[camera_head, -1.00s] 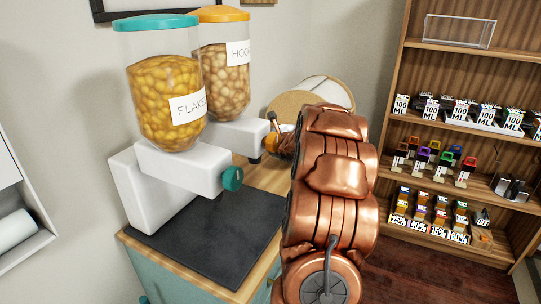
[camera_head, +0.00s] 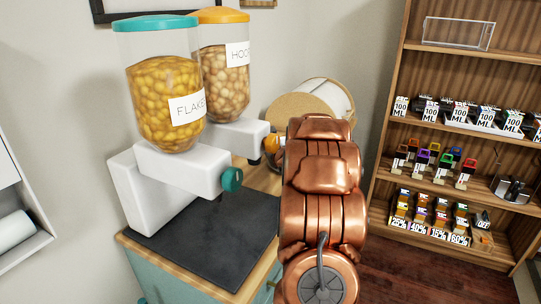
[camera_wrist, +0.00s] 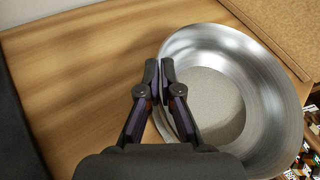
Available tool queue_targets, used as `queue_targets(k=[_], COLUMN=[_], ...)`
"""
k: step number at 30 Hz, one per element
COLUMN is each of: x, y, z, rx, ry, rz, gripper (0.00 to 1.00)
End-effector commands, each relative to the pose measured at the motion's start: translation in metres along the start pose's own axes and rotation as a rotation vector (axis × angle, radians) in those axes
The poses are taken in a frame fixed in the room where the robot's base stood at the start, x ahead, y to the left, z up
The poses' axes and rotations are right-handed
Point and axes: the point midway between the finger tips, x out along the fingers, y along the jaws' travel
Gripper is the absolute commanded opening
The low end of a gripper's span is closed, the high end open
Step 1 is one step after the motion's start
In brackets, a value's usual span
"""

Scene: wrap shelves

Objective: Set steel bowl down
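The steel bowl (camera_wrist: 262,80) is on the right of the wrist view, shiny, with a speckled beige bottom. My gripper (camera_wrist: 160,72) is at the bowl's left rim, its two fingertips close together with the rim between them. The bowl is over the wooden counter (camera_wrist: 75,75); I cannot tell if its base touches the wood.
A dark mat (camera_head: 210,235) lies on the counter before the flakes dispenser (camera_head: 165,100) and hoops dispenser (camera_head: 225,75). A brown board (camera_wrist: 285,35) lies past the bowl. Bare wood is left of the bowl. A stocked shelf (camera_head: 455,140) stands right.

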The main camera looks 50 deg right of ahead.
Motion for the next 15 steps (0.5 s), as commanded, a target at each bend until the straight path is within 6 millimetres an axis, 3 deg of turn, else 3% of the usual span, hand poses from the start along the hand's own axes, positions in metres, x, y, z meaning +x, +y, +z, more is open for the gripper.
queue_targets(k=[1,9,15], x=[0.0007,0.0002,0.0002], y=[0.0004,0.0000,0.0000], z=[-0.0006,0.0000,-0.0002], rx=[-0.001,0.000,0.000], ry=[-0.002,-0.001,-0.001], rz=[0.000,0.000,0.000], gripper=[0.00,0.29,0.31])
